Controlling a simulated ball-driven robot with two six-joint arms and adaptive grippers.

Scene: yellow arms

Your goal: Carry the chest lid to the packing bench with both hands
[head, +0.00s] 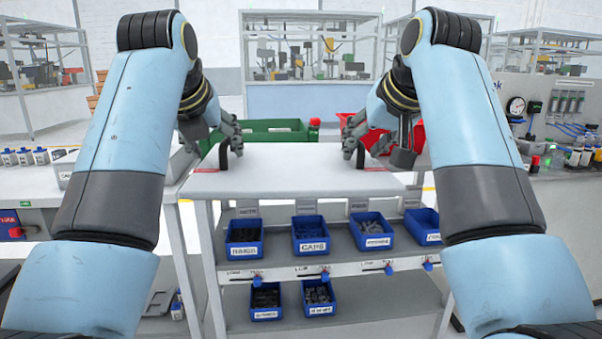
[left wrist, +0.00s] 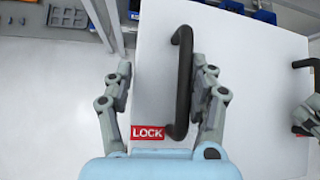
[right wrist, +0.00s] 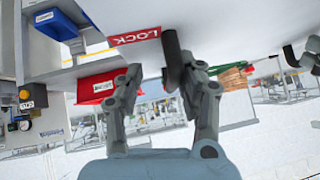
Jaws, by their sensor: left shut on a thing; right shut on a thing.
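The chest lid (head: 290,180) is a flat white panel with a black handle near each side and red LOCK labels. It is roughly level in front of me in the head view, over a grey shelf rack; I cannot tell whether it touches the rack. My right gripper (head: 362,150) is shut on the right handle (right wrist: 172,60). The lid also fills the top of the right wrist view (right wrist: 240,28). I cannot tell which surface is the packing bench.
The rack (head: 350,267) below holds several blue bins (head: 310,233). A green crate (head: 270,130) and a red bin (head: 352,124) are behind the lid. A white bench (head: 40,190) stands at left, and a grey counter with a gauge (head: 515,106) at right.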

